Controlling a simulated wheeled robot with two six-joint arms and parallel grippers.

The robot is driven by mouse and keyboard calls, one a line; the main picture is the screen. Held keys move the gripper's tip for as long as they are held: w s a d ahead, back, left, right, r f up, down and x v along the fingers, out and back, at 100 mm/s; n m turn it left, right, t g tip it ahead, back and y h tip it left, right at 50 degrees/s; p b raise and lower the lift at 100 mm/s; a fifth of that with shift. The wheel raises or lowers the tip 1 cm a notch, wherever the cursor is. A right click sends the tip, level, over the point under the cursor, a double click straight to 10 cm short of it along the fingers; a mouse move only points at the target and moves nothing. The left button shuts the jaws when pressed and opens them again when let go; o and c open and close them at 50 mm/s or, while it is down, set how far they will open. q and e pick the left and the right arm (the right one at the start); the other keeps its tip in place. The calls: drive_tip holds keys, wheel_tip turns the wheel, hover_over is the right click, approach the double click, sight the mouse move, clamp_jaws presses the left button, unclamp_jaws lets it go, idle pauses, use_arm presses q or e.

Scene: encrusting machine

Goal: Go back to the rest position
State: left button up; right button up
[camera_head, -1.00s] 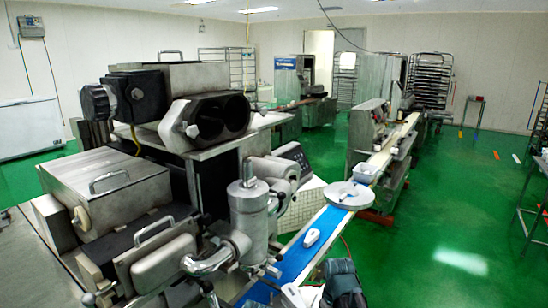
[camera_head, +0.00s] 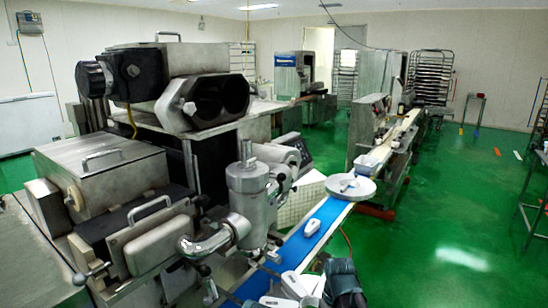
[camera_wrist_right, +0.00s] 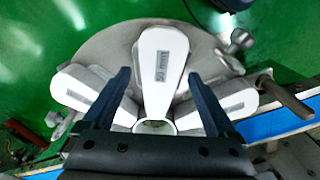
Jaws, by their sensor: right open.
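My right gripper (camera_wrist_right: 158,75) is open in the right wrist view, its two dark fingers spread apart. A white paddle-shaped piece (camera_wrist_right: 163,65) with a grey label lies below and between the fingers; nothing is visibly gripped. Similar white pieces lie to its left (camera_wrist_right: 85,88) and right (camera_wrist_right: 215,95). They sit over a round grey disc (camera_wrist_right: 105,45). In the head view, dark parts of my right arm (camera_head: 342,285) show at the bottom edge, beside white pieces (camera_head: 293,285). My left gripper is not in view.
The metal encrusting machine (camera_head: 110,165) fills the left side. A blue conveyor belt (camera_head: 325,215) carries a white item (camera_head: 312,228) and leads to a round plate (camera_head: 362,190). Green floor (camera_head: 435,220) is open at the right. A metal table (camera_head: 535,185) stands at the right edge.

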wheel_tip(320, 180, up, 8)
drive_tip(key=p, duration=0.7)
drive_tip(key=shift+r+p, duration=0.25)
drive_tip(key=shift+p, duration=0.05)
